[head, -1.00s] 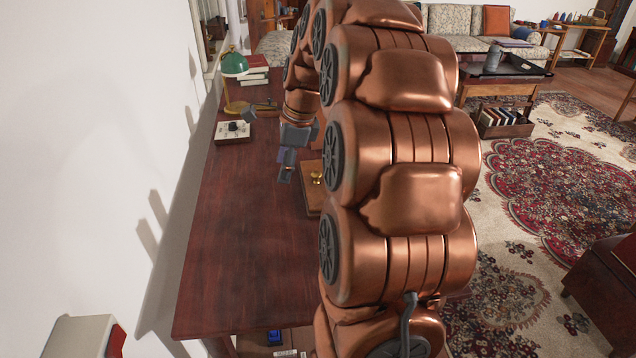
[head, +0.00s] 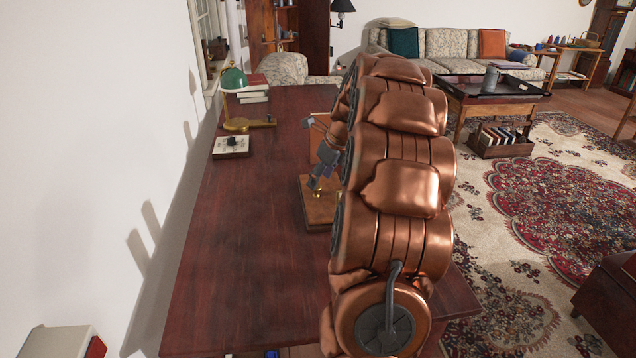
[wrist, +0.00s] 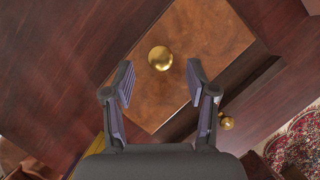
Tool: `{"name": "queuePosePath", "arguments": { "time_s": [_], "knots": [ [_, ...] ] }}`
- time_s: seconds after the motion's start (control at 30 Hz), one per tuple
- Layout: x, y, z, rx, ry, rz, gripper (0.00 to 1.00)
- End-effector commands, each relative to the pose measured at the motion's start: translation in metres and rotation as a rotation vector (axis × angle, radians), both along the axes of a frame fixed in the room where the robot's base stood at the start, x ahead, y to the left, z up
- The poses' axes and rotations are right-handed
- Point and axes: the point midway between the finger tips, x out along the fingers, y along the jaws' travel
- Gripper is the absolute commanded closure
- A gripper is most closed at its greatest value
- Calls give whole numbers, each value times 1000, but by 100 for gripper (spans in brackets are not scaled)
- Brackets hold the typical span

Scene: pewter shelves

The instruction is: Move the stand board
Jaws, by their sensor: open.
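A brown wooden board with a brass knob, which I take for the stand board (head: 318,213), lies on the dark red desk; my arm covers its right part. A lighter brown panel (head: 318,140) shows behind my gripper; I cannot tell how it joins the board. My gripper (head: 311,153) is open and empty near the board. In the wrist view the board (wrist: 205,35) lies beyond my open fingers (wrist: 160,66), and a round brass knob (wrist: 160,58) appears between the fingertips, with a gap to each finger. I cannot tell the distance to it.
The long desk (head: 230,270) is clear at its near left. A green lamp (head: 233,80), a switch box (head: 232,146) and stacked books (head: 253,90) stand at its far left, beside the white wall. A second brass knob (wrist: 227,123) shows in the wrist view. A low table (head: 490,90) is at right.

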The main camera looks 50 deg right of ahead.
Motion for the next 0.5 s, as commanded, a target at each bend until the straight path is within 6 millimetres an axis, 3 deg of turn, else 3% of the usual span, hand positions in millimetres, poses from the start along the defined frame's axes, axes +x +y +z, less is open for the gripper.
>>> {"name": "queuePosePath", "arguments": {
  "time_s": [0.2, 0.47, 0.5],
  "knots": [
    [9, 1, -21, -1, -1, 1, 43],
    [10, 1, -22, -2, -1, 0, 43],
    [10, 1, -22, -2, -1, 0, 47]
  ]
}}
